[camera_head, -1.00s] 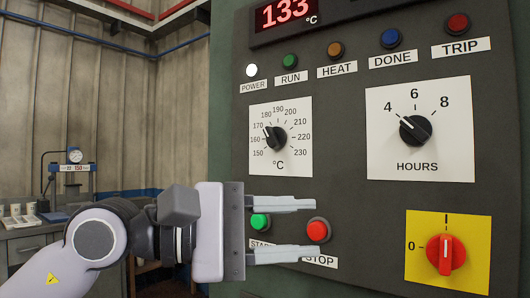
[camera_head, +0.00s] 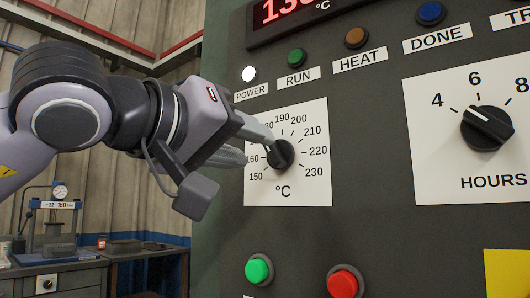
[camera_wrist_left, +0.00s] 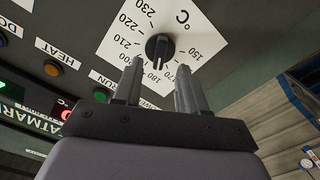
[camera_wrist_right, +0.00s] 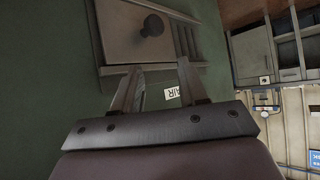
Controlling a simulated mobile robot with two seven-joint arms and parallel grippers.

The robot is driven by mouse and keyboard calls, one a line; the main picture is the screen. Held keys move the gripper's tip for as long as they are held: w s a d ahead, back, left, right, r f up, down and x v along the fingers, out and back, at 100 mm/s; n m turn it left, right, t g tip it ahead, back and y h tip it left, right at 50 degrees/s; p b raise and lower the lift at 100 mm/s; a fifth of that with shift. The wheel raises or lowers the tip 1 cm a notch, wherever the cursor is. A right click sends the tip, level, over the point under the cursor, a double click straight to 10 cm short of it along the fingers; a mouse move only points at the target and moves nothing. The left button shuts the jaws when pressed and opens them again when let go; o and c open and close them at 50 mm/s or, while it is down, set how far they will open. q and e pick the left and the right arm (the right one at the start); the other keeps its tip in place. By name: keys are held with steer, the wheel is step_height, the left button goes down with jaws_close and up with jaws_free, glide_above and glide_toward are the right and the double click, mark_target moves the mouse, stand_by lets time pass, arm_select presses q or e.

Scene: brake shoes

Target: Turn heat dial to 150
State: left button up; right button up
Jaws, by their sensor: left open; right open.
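The heat dial (camera_head: 280,154) is a black round knob on a white °C plate (camera_head: 317,190) with marks from 150 to 230. In the left wrist view the dial (camera_wrist_left: 158,45) has its white pointer toward the 170–180 side. My left gripper (camera_head: 257,148) is at the dial's left side in the head view, one finger close to its upper edge. In the left wrist view its fingers (camera_wrist_left: 159,68) are open, with the dial just beyond the tips, roughly centred; contact is unclear. My right gripper (camera_wrist_right: 163,75) is open and empty in the right wrist view.
The hours dial (camera_head: 487,127) is to the right. Green (camera_head: 259,269) and red (camera_head: 344,283) buttons sit below the heat plate. A row of lamps is above, with the white power lamp (camera_head: 249,73) lit. A box with a knob (camera_wrist_right: 152,26) is before the right gripper.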

mark_target(271, 153)
arm_select(q)
steer(key=x, duration=0.4)
steer(key=shift+w+d, duration=0.25)
steer(key=shift+w, duration=0.05)
steer(key=shift+c, duration=0.3)
jaws_close()
steer(key=shift+f, duration=0.1)
